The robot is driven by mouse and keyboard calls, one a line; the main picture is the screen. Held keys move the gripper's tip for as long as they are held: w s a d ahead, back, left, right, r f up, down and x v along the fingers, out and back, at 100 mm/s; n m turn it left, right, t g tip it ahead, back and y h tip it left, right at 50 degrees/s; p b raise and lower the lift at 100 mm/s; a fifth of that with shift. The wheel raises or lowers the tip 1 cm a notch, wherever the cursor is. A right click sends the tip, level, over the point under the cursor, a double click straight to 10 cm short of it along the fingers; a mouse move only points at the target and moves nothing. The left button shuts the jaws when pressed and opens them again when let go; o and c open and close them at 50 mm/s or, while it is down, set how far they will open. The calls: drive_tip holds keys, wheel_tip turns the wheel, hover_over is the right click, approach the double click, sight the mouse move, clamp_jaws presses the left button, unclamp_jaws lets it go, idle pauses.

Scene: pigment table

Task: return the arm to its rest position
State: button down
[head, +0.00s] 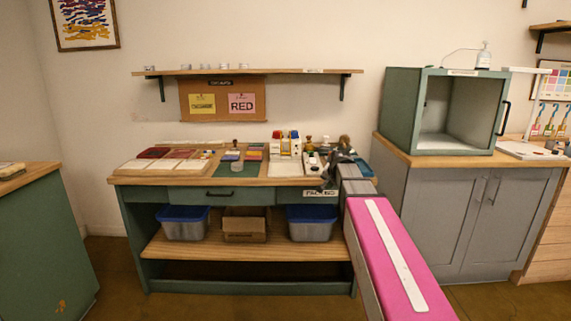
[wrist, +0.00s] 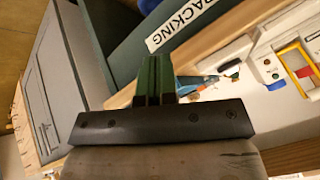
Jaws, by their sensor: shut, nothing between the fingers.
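My gripper (wrist: 155,60) shows in the wrist view as two green fingers pressed together, with nothing between them. Behind them are the edge of the wooden worktop and the PACKING label (wrist: 182,24). In the head view my pink arm with its white stripe reaches from the lower right up to the right end of the pigment table (head: 185,195). The dark wrist end is over that table's right end, close to the items there. Its fingertips are too small to make out in the head view.
Bottles and a white device (head: 286,146) stand near my wrist. Trays (head: 145,165) lie at the table's left. Blue-lidded bins (head: 310,222) sit on the lower shelf. An open green cabinet (head: 402,110) stands on the grey cupboard at right. A wall shelf (head: 250,71) hangs above.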

drive_tip(key=s+f+n+g, duration=0.6)
drive_tip(key=s+f+g, duration=0.1)
drive_tip(key=s+f, duration=1.8)
drive_tip(key=s, duration=0.3)
drive_tip(key=shift+s+h, duration=0.4)
drive_tip(key=shift+a, duration=0.1)
